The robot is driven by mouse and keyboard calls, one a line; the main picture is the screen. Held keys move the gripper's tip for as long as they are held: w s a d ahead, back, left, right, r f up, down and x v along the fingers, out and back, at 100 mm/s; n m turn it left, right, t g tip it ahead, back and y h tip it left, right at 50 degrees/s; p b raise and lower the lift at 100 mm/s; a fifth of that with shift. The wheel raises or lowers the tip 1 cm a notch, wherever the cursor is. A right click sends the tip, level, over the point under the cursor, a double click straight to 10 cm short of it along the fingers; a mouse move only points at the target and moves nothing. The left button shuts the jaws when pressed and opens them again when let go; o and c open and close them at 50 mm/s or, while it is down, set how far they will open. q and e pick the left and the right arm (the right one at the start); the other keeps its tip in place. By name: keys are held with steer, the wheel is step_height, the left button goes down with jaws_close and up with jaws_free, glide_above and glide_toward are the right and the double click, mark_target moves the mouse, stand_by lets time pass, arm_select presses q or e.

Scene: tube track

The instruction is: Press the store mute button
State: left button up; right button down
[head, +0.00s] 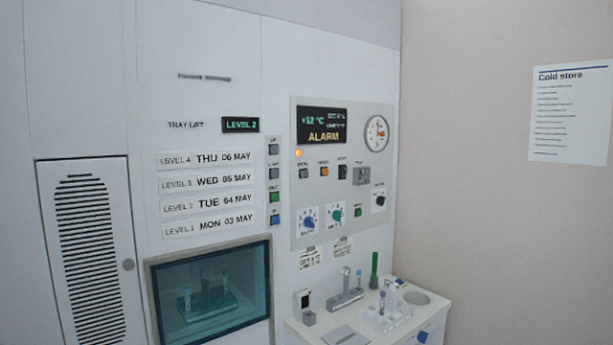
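The store control panel (342,230) is on the wall right of centre in the head view. Its display (322,125) reads +12 °C and ALARM, and an orange lamp (299,153) shows below it. Under the display is a row with a grey button (303,174), an orange button (324,171) and a dark control (342,172). Their small labels are too blurred to read, so I cannot tell which is the mute button. Neither of my grippers is in view, and nothing covers the panel.
A tray lift column of buttons (274,185) stands left of the panel. Below the panel a white counter (300,327) juts out, holding a tube rack (388,320) and a green tube (374,270). A glass window (235,300) is at lower left. The right wall is bare except for a notice (570,115).

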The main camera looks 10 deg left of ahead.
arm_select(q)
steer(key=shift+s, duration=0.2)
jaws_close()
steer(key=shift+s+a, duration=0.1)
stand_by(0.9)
